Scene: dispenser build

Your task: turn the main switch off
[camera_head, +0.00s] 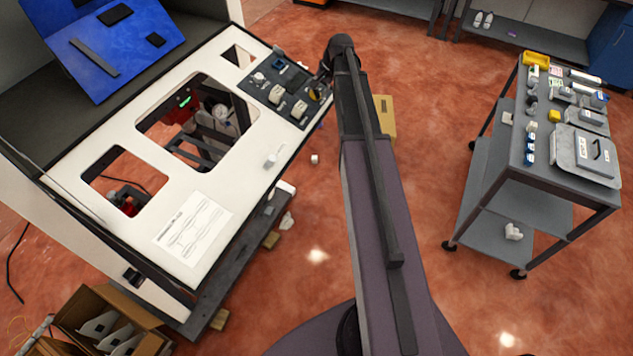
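A white-topped machine (105,225) stands at the left, with a dark control panel (265,98) at its upper right corner. On the panel's right end is a yellow and dark knob (315,94), which looks like the main switch; it is small and partly hidden, so its setting cannot be read. My arm reaches up from the bottom of the picture to the panel. My gripper (324,78) is at the arm's far end, right by the knob. I cannot tell whether it touches the knob or whether its fingers are open or shut.
Pale blocky parts (277,94) sit on the panel beside the knob. A grey cart (580,190) with several small parts stands at the right. An open cardboard box (75,310) is at the lower left. Small items lie on the red floor near the machine; floor between machine and cart is mostly free.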

